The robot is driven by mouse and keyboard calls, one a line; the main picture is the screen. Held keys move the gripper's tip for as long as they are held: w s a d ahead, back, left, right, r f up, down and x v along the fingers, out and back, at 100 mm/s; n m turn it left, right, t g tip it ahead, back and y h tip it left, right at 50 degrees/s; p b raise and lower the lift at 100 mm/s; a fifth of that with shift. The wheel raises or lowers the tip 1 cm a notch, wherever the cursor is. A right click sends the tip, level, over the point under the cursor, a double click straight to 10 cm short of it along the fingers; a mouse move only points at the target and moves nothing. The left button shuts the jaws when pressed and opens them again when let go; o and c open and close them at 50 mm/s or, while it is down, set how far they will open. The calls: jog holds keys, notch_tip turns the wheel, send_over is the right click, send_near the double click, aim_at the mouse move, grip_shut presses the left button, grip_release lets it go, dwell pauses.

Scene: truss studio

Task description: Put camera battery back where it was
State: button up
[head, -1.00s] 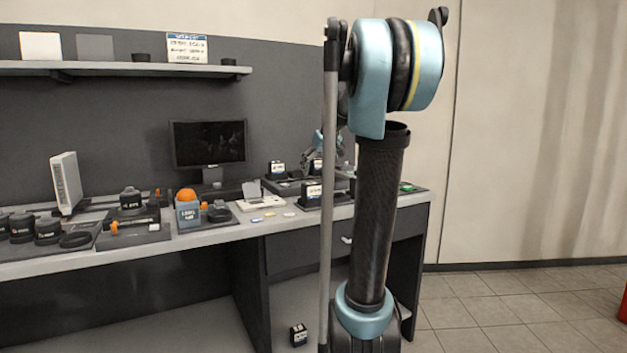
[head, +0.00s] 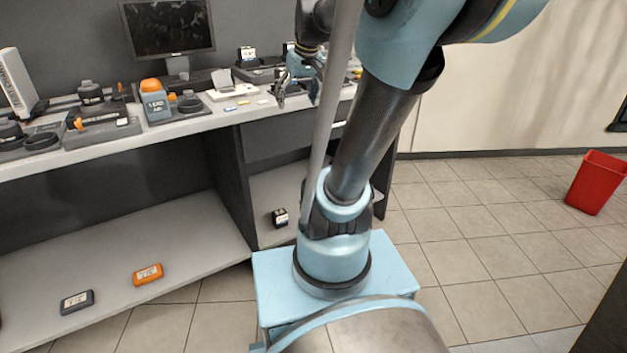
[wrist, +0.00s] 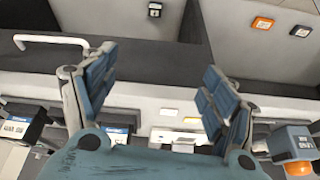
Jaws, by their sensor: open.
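A small black block with a white label, which looks like a camera battery (head: 280,217), lies on the low shelf under the bench. It also shows at the top of the wrist view (wrist: 154,10), beyond my fingertips and apart from them. Similar labelled blocks stand in dark holders at the back of the bench top, one of them (head: 247,57) left of my arm. The holders are partly hidden by my arm. My gripper (head: 297,90) is open and empty near the bench's front edge. Its spread fingers (wrist: 160,66) show nothing held between them.
A dark case (head: 77,302) and an orange case (head: 148,274) lie on the low shelf at left. A dark upright panel (head: 229,188) divides the space under the bench. A blue-grey box (head: 156,106) and a monitor (head: 169,27) stand on top. A red bin (head: 597,183) stands right.

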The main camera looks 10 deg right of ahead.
jog(key=s+f+m+g+h, duration=0.1)
jog(key=s+f+m+g, duration=0.1)
jog(key=s+f, duration=1.6)
jog(key=shift+s+d, duration=0.3)
jog(key=shift+s, duration=0.1)
